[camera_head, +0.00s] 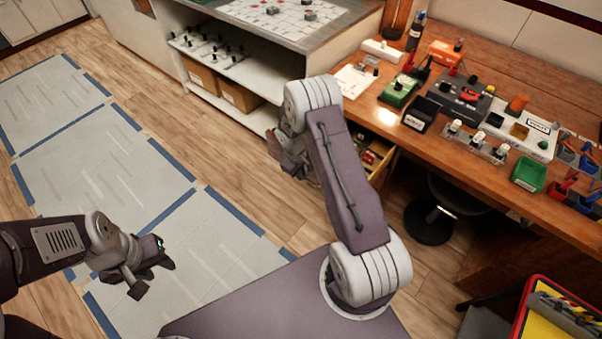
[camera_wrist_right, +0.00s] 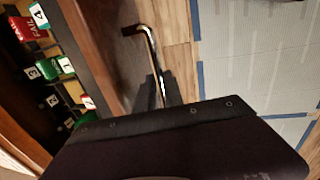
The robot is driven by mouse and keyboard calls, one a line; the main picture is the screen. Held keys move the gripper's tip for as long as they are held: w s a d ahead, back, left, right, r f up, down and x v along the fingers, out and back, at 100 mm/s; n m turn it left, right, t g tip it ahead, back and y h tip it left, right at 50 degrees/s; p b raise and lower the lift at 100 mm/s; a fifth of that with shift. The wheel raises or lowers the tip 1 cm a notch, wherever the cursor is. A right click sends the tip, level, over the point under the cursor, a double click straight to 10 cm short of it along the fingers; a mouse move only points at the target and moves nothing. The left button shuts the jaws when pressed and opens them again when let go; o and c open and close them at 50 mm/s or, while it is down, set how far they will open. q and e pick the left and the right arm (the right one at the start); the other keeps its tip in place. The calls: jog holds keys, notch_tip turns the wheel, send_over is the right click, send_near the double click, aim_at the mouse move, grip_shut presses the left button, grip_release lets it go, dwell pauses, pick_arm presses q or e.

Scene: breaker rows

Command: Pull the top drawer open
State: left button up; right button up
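The top drawer (camera_head: 385,160) under the wooden workbench stands partly open, with pale wooden walls and small coloured items inside. In the right wrist view, its dark front (camera_wrist_right: 112,60) carries a brass bar handle (camera_wrist_right: 150,50), and numbered tags show inside it. My right gripper (camera_head: 290,158) is at the drawer's front, partly hidden by my right arm. In the right wrist view its dark fingers (camera_wrist_right: 155,90) are at the lower part of the handle; whether they grip it is unclear. My left gripper (camera_head: 152,278) is open and empty over the floor mats, far from the drawer.
The workbench top (camera_head: 410,132) holds several devices and a green bin (camera_head: 528,174). A black stool (camera_head: 428,220) stands below it. A shelf unit with cardboard boxes (camera_head: 238,96) is at the back. A red-rimmed yellow tray (camera_head: 540,325) is at lower right. The floor at left is clear.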

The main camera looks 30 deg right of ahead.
jog(key=o, duration=0.3)
notch_tip(320, 180, up, 9)
jog(key=a+p, duration=0.1)
jog(key=shift+s+a, duration=0.3)
dwell(0.3)
